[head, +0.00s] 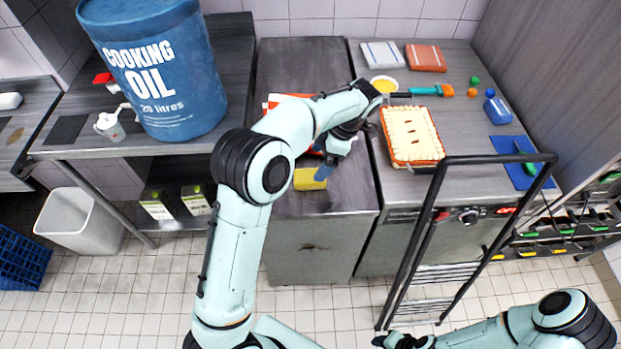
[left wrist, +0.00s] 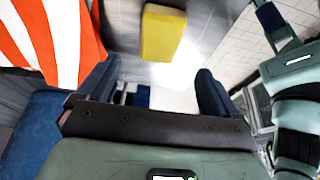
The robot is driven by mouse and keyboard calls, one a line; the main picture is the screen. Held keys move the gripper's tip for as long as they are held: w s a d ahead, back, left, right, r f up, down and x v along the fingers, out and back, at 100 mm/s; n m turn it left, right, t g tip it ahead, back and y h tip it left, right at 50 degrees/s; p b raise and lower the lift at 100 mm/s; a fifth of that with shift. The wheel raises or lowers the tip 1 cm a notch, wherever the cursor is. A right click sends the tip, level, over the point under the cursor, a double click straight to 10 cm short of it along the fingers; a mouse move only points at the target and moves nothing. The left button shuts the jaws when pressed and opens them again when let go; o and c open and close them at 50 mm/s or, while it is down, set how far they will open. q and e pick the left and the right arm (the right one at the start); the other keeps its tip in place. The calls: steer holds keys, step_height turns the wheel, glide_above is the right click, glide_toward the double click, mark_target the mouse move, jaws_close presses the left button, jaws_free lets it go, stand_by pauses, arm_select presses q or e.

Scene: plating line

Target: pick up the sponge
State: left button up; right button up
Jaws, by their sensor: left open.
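The yellow sponge (head: 309,179) lies on the steel counter near its front edge, in the middle of the head view. It also shows at the top of the left wrist view (left wrist: 162,33), beyond my fingers. My left gripper (head: 326,168) is just above and beside the sponge in the head view, partly hidden by its own arm. In the left wrist view its two blue fingers (left wrist: 155,92) are spread apart with nothing between them. My right arm comes in at the lower right, and its dark end (head: 398,341) is cut off by the bottom edge.
A red-and-white striped item (left wrist: 62,38) lies close to the left gripper. A pie in a red dish (head: 411,136) stands to the right. A large blue cooking oil drum (head: 160,75) stands at the left.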

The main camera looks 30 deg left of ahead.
mark_target(311, 176)
arm_select(q)
steer(key=shift+w+x, duration=0.25)
steer(key=shift+x, duration=0.9)
steer(key=x, duration=0.4)
steer(key=shift+d+f, duration=0.1)
steer(key=shift+f, duration=0.35)
steer(key=shift+s, duration=0.1)
steer(key=shift+f, duration=0.25)
steer(key=c, duration=1.1)
